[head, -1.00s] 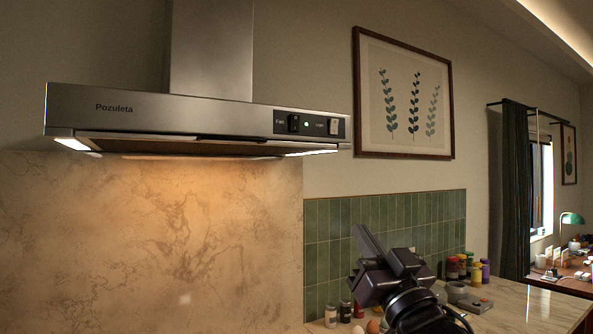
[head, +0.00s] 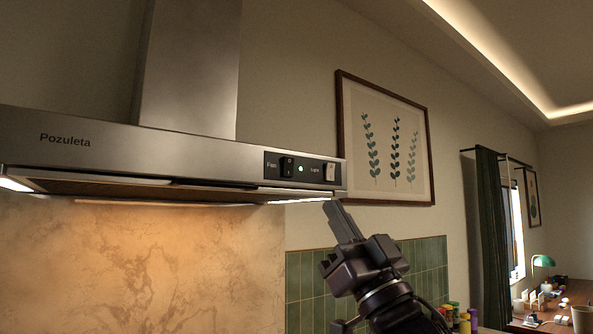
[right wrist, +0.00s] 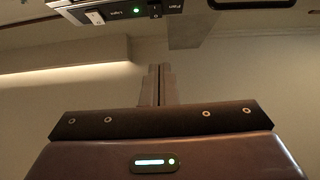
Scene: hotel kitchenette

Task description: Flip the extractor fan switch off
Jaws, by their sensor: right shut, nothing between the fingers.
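The extractor hood (head: 100,150) hangs at the left in the head view. Its control panel (head: 303,168) is at the right end of its front. The black fan switch (head: 287,166) is beside the "Fan" label, left of a lit green lamp (head: 301,169). The white light switch (head: 330,172) is at the panel's right. The fan switch also shows upside down in the right wrist view (right wrist: 155,10). My right gripper (head: 333,207) is shut and empty, below the panel's right end, fingers pointing up and apart from the hood. My left gripper is not in view.
A framed leaf print (head: 388,140) hangs on the wall right of the hood. Green tiles (head: 310,275) and a marble backsplash (head: 150,260) lie below. The hood's underside lights are lit. The space in front of the panel is clear.

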